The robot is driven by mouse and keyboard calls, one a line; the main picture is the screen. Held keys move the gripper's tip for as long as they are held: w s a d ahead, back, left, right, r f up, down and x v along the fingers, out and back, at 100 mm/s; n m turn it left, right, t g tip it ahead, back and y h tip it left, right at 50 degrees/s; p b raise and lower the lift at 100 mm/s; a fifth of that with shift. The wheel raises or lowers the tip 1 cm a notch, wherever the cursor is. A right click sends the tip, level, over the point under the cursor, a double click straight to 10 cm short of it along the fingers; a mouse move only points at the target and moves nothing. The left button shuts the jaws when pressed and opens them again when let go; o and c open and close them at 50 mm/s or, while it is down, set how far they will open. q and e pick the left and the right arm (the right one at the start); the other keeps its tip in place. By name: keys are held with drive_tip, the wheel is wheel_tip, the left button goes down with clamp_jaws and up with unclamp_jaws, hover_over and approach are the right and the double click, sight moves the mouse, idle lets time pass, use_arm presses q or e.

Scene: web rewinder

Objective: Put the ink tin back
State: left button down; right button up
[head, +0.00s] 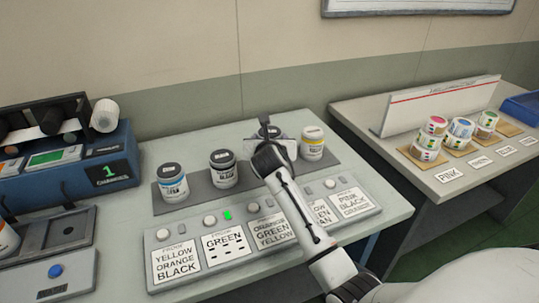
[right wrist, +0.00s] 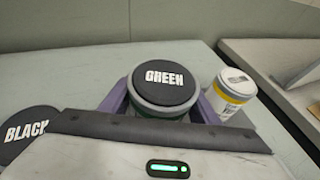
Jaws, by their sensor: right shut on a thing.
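The ink tin with a black lid reading GREEN (right wrist: 165,80) sits between the purple-sided fingers of my right gripper (right wrist: 160,105), which is shut on it. In the head view my right gripper (head: 270,148) covers most of this tin; only its dark lid (head: 268,131) shows. It is upright at the dark mat (head: 200,188), in line between the black tin (head: 223,175) and the yellow-labelled tin (head: 312,147). I cannot tell whether its base touches the mat. A blue-labelled tin (head: 173,188) stands at the mat's left end. My left gripper is out of view.
A sloped panel (head: 150,240) with round buttons and colour-name cards runs in front of the tins; a green light (head: 227,215) glows above the GREEN card (head: 226,243). A blue machine (head: 100,170) stands left. A second table (head: 360,115) holds label rolls (head: 460,130).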

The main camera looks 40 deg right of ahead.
drive_tip(key=shift+f+b, duration=0.45)
drive_tip(key=shift+f, duration=1.55)
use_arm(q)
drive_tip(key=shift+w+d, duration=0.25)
use_arm(e)
drive_tip(key=o, duration=1.5)
drive_tip(key=shift+f, duration=0.1)
drive_tip(key=shift+s+a+r, duration=0.2)
use_arm(q)
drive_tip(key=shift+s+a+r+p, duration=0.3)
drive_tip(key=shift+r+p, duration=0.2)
drive_tip(key=shift+p, duration=0.5)
use_arm(e)
drive_tip(key=v, duration=1.1)
drive_tip(key=shift+s+a, duration=0.15)
drive_tip(key=shift+s, duration=0.1)
